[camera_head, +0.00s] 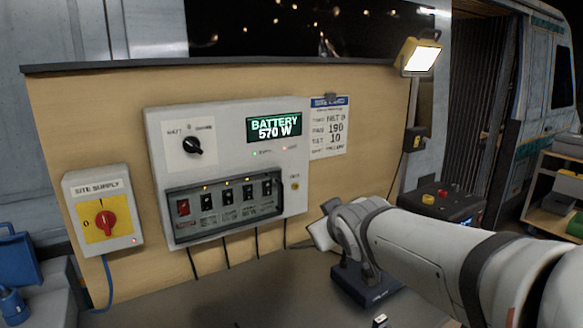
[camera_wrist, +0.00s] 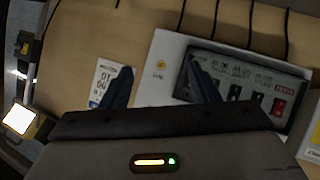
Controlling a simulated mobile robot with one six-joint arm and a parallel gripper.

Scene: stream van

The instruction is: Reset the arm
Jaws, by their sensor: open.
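My arm (camera_head: 430,245) reaches in from the right in the head view, in front of the wooden panel. Its wrist end is near the lower right of the white control box (camera_head: 225,160). My gripper (camera_wrist: 163,80) is open and empty in the wrist view, with its two dark fingers apart. The wrist view is turned over and shows the control box beyond the fingers, with its dark switch panel (camera_wrist: 248,97) to the right. The fingers seem clear of the box. In the head view the fingers cannot be made out.
A site supply box (camera_head: 103,210) with a red rotary switch is at left. A paper sheet (camera_head: 328,128) hangs right of the control box. A lit lamp (camera_head: 418,57) is at upper right. A dark case (camera_head: 442,203) stands behind my arm. Shelves (camera_head: 556,185) are at far right.

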